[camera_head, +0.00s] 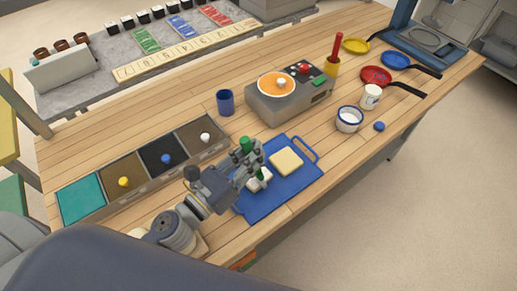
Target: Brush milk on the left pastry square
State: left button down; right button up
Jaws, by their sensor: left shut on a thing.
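My left gripper (257,164) is shut on a green-handled tool (245,143), whose top sticks up above the fingers. It is over the left part of a blue board (249,210). One pale pastry square (286,160) lies uncovered on the board, to the right of the gripper. A whitish shape (260,183) shows below the fingers; I cannot tell whether it is the tool's head or the left pastry square, which the gripper hides at least in part. A white bowl with a blue rim (348,119) stands to the right on the table. My right gripper is not in view.
A grey cooker with an orange pan (277,85) stands behind the board. A blue cup (225,102) and a row of lidded bins (81,197) are to the left. A white mug (371,96), a blue lid (379,126) and colored pans (376,76) are to the right.

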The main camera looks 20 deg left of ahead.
pick_arm(q)
jog(key=shift+s+a, duration=0.2)
jog(key=shift+s, duration=0.05)
jog(key=b+v, duration=0.1)
jog(key=v, duration=0.1)
jog(key=shift+s+a+r, duration=0.1)
jog(key=shift+s+a, duration=0.1)
jog(key=shift+w, duration=0.1)
jog(key=w+a, duration=0.2)
jog(key=shift+a, duration=0.3)
dwell(0.3)
